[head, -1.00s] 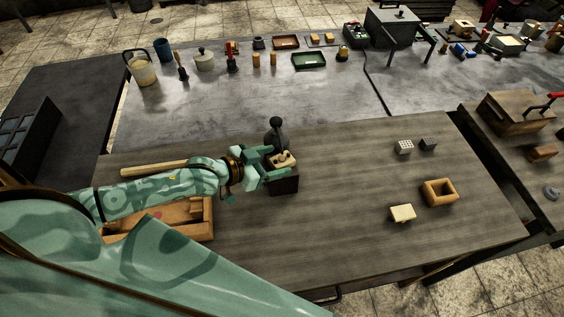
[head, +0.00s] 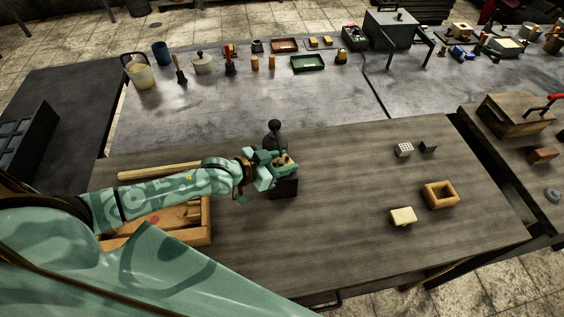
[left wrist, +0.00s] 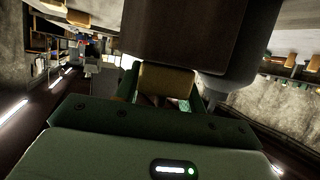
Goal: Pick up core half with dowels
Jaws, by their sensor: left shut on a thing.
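My left gripper (head: 282,161) is shut on a small tan block, which I take as the core half (head: 286,159), at the dark square block (head: 285,188) on the wooden table. In the left wrist view the tan piece (left wrist: 166,78) sits between the green fingers, right against a large dark block (left wrist: 172,35). I cannot tell whether the piece touches the dark block or is just clear of it. The fingers hide much of the piece, and I cannot make out dowels. A separate pale block (head: 403,216) lies at the table's right. My right gripper is out of view.
A black-knobbed tool (head: 273,133) stands close behind the gripper. A wooden frame (head: 440,195) and two small perforated blocks (head: 404,149) are at the right. A wooden tray (head: 205,222) lies under my left arm. The table's middle is clear.

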